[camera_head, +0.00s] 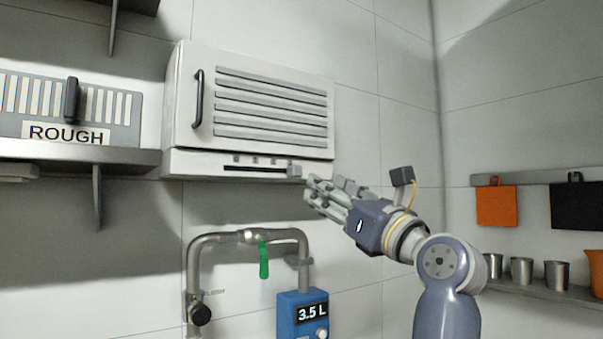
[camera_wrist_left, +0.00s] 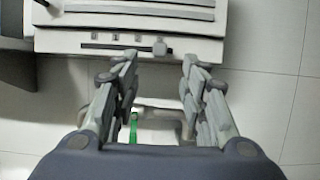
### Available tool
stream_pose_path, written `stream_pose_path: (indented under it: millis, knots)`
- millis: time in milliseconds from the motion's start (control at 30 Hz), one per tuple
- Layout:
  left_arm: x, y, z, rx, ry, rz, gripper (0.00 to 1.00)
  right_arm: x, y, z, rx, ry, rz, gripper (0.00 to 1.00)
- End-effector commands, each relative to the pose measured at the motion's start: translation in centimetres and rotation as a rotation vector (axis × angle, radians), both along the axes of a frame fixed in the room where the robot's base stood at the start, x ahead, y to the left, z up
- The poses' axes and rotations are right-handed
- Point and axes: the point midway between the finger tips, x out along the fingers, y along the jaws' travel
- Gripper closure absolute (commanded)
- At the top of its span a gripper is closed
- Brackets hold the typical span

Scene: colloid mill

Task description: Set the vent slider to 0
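The vent slider's knob (camera_head: 294,171) is a small grey block at the right end of a dark horizontal slot (camera_head: 255,169). The slot runs along the lower front of the white louvred vent box (camera_head: 248,110). In the left wrist view the knob (camera_wrist_left: 159,48) sits beyond and between the fingertips, at the slot's right end. My left gripper (camera_head: 316,189) is open and empty, just below and right of the knob, and appears apart from it. My right gripper is not in view.
A shelf with a ROUGH-labelled panel (camera_head: 66,134) stands left of the vent. Below are a grey pipe with a green handle (camera_head: 263,258) and a blue meter (camera_head: 304,312) reading 3.5 L. Metal cups (camera_head: 521,270) stand on a right shelf. The wall just right of the vent is clear.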

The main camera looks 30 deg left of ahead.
Motion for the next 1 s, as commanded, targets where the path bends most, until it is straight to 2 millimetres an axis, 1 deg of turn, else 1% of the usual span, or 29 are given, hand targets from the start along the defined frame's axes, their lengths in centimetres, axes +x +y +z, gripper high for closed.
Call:
stream_pose_path:
  millis: [33, 300, 400, 500, 700, 933, 967, 1000]
  knots:
    - [0.2, 0.7, 0.5, 0.000, 0.001, 0.005, 0.60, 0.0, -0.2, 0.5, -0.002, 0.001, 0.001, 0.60]
    - [2.0, 5.1, 2.7, 0.006, 0.003, 0.006, 0.60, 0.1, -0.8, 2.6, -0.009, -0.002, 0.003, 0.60]
    - [2.6, 6.5, 3.2, 0.004, 0.003, 0.006, 0.60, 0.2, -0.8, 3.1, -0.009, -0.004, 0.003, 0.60]
    - [3.1, 7.5, 3.7, 0.007, 0.003, 0.005, 0.60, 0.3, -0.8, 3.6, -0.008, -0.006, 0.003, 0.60]
    - [3.5, 8.5, 3.9, 0.007, 0.003, 0.003, 0.60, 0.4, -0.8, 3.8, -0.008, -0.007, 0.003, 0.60]
    - [3.5, 8.5, 3.8, 0.007, 0.003, 0.003, 0.60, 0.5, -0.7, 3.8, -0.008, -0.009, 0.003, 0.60]
    - [3.5, 8.5, 3.8, 0.007, 0.003, 0.003, 0.62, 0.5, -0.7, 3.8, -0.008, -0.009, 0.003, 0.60]
    - [3.5, 8.5, 3.8, 0.007, 0.003, 0.003, 0.71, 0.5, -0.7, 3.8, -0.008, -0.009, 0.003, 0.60]
